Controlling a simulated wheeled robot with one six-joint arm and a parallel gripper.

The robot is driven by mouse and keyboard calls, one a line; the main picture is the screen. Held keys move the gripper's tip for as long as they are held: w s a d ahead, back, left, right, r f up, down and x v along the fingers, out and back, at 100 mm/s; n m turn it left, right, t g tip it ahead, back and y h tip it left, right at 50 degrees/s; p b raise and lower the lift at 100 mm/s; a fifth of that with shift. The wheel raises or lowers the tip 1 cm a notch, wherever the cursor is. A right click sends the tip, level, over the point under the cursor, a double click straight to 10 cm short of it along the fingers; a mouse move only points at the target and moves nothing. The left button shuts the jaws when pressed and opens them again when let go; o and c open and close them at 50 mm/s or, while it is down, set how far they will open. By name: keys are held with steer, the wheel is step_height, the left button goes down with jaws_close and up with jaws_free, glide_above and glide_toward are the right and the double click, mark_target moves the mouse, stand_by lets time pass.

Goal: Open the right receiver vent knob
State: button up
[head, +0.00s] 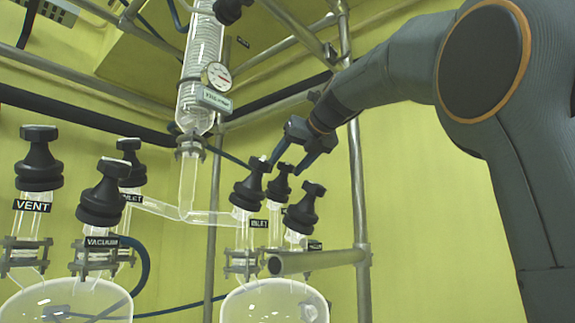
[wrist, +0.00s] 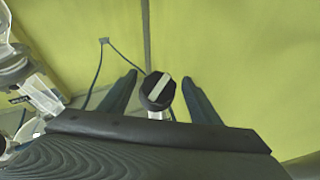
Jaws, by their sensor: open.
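The right receiver (head: 275,303) is a glass vessel with three black knobs on glass necks. Its back knob (head: 279,184) is directly below my gripper (head: 286,167); the label there is mostly hidden, so I cannot read whether it says vent. In the wrist view this black knob (wrist: 157,91) has a white bar running diagonally across its top. It shows between the two open fingers of my gripper (wrist: 160,77), with a gap on both sides. The front-left knob (head: 248,188) is labelled INLET. The front-right knob (head: 304,210) has a label too small to read.
The left receiver (head: 70,302) has knobs labelled VENT (head: 39,160), VACUUM (head: 103,196) and INLET (head: 130,163). A glass column with a gauge (head: 216,76) stands behind, left of my gripper. A metal rail (head: 318,260) and post (head: 357,190) stand close right of the receiver.

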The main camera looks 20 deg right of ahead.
steer(key=c, duration=1.1)
steer(key=shift+o, duration=0.2)
steer(key=shift+d+n+y+p, duration=0.1)
steer(key=shift+n+y+p, duration=0.2)
steer(key=shift+n+p, duration=0.15)
steer(key=n+g+y+p, duration=0.1)
steer(key=n+p, duration=0.1)
steer(key=n+y+p, duration=0.2)
steer(key=n+p, duration=0.1)
steer(key=shift+r+n+g, duration=0.15)
steer(key=shift+n+g, duration=0.1)
steer(key=shift+g, duration=0.15)
steer(key=n+g+y+p, duration=0.1)
steer(key=n+p, duration=0.2)
steer(key=p, duration=0.1)
steer(key=shift+g+y, duration=0.3)
steer(key=shift+n+g+p, duration=0.3)
steer(key=shift+n+p, duration=0.5)
steer(key=shift+p, duration=0.05)
steer(key=shift+f+y, duration=0.25)
steer(key=shift+y, duration=0.05)
